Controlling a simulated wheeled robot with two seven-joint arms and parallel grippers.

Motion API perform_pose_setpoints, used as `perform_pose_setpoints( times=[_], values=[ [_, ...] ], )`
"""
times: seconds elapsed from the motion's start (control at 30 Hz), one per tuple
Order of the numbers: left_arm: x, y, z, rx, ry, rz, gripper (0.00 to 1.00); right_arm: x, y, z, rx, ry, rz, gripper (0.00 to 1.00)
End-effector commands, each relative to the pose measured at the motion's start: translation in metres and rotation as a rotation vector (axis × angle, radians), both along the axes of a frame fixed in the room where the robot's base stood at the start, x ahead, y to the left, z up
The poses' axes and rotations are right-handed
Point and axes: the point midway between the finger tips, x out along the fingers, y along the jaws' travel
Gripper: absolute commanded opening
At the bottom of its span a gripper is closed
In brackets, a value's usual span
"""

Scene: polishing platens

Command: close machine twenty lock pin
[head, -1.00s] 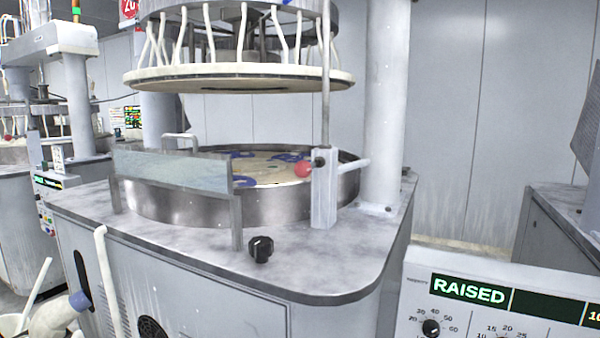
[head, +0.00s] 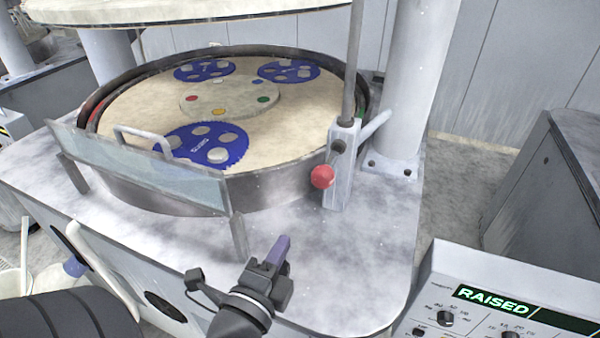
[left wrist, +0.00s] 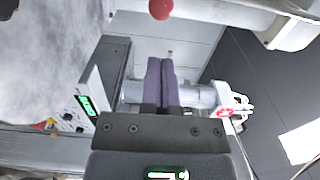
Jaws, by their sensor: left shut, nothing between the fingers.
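The lock pin shows as a red ball knob (head: 322,177) on the front of a grey upright block (head: 343,165) at the right side of the round polishing platen (head: 150,120). A vertical rod rises from the block. My left gripper (head: 283,245) is in front of the machine, below and left of the red knob and apart from it. Its purple fingers are shut and empty. In the left wrist view the shut fingers (left wrist: 160,84) point up the picture, and the red knob (left wrist: 160,8) is at the top edge beyond them. My right gripper is not in view.
A splash guard (head: 140,170) with a handle stands at the platen's front left. A thick column (head: 405,90) stands behind the block. The tabletop right of my gripper (head: 350,270) is clear.

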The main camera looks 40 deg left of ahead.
Motion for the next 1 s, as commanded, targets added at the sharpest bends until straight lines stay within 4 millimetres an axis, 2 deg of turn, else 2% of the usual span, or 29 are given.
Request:
perform_pose_setpoints(
  times=[0.17, 0.3, 0.6, 0.8, 1.0],
  values=[
    [0.025, 0.006, 0.004, 0.006, -0.006, -0.002, 0.0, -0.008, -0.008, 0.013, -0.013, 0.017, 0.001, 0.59],
    [0.056, 0.013, 0.003, 0.005, -0.006, -0.001, 0.0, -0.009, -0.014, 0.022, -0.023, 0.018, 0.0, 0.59],
    [0.115, 0.028, 0.0, 0.001, -0.003, 0.0, 0.0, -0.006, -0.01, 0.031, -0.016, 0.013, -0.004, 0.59],
    [0.133, 0.032, -0.001, 0.0, -0.002, 0.0, 0.0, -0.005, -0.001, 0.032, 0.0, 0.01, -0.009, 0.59],
    [0.135, 0.032, -0.002, -0.001, -0.001, 0.0, 0.0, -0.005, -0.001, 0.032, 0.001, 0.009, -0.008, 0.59]
  ],
)
